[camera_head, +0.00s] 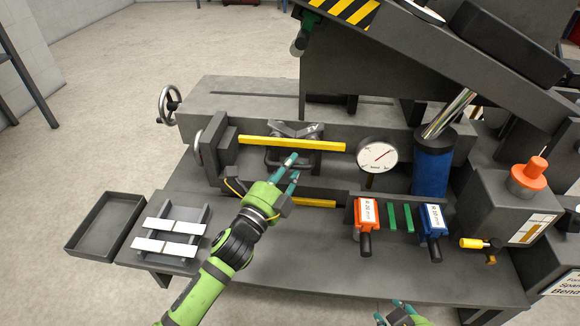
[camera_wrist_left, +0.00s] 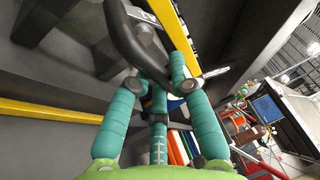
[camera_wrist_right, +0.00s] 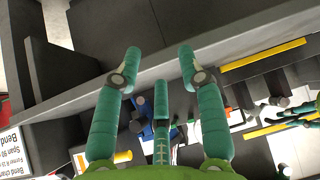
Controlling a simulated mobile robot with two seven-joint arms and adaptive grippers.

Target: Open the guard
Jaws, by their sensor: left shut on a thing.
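The guard shows as a yellow-edged part on the front of the grey machine, with a long yellow bar (camera_head: 290,144) along its top. A second yellow strip (camera_head: 312,203) lies lower, partly behind my left gripper. A dark handle (camera_head: 272,157) sits just below the top bar. My left gripper (camera_head: 294,165) is shut on this handle; in the left wrist view its teal fingers close around the dark bar (camera_wrist_left: 135,38). My right gripper (camera_wrist_right: 160,65) is open and empty, low at the front of the machine; its fingers show at the bottom edge of the head view (camera_head: 396,310).
A dial gauge (camera_head: 377,156), orange block (camera_head: 365,217), blue block (camera_head: 433,219) and red-orange button (camera_head: 530,174) stand right of the guard. An empty tray (camera_head: 104,226) and a rack with white strips (camera_head: 172,226) are at left. A sloped dark beam hangs above right.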

